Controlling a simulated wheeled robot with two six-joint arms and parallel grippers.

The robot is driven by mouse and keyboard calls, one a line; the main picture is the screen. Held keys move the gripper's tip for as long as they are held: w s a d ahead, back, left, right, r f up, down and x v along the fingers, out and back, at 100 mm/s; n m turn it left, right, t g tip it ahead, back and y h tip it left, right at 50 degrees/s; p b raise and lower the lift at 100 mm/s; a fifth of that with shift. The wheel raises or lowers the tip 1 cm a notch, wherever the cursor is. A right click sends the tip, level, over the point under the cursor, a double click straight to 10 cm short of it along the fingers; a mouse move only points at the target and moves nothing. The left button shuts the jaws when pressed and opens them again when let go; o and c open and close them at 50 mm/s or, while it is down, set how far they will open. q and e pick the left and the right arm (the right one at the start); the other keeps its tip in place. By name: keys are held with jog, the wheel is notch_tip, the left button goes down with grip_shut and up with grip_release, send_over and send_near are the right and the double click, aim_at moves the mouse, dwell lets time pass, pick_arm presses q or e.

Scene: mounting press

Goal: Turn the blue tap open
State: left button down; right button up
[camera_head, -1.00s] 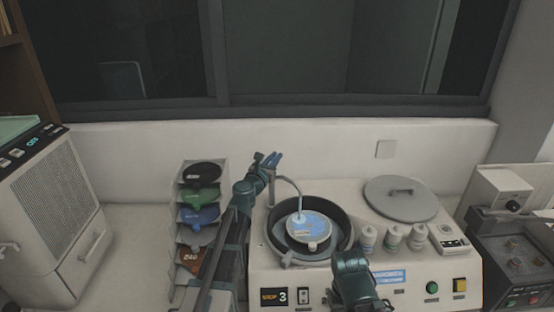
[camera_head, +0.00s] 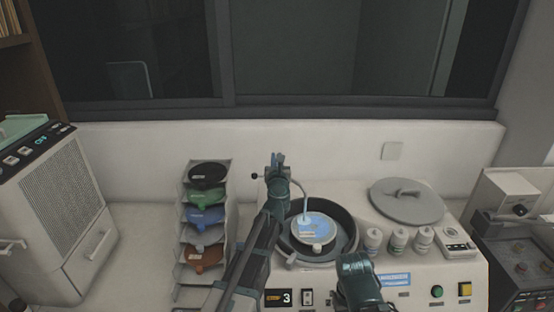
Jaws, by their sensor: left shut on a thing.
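My left gripper (camera_head: 277,165) is at the back left of the bowl, by the foot of a thin curved spout (camera_head: 299,187). It is shut on the blue tap, which is small and mostly hidden by the jaws. A short rod with a dark ball (camera_head: 254,176) sticks out to the left of the jaws. The spout ends over a round dark bowl (camera_head: 350,223) holding a grey disc (camera_head: 327,238) with a light blue patch. A pale blue streak shows under the spout end; I cannot tell if it is running water.
The bowl sits in a beige machine with a grey lid (camera_head: 407,205), several white bottles (camera_head: 397,241) and green and yellow buttons. A rack of coloured discs (camera_head: 207,215) stands left of my left arm. A dark-topped unit (camera_head: 515,260) is at right.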

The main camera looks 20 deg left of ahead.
pick_arm(q)
jog(key=c, duration=0.9)
grip_release()
jog(key=shift+s, duration=0.1)
jog(key=v, duration=1.3)
jog(key=shift+s, duration=0.3)
jog(key=shift+d, duration=0.1)
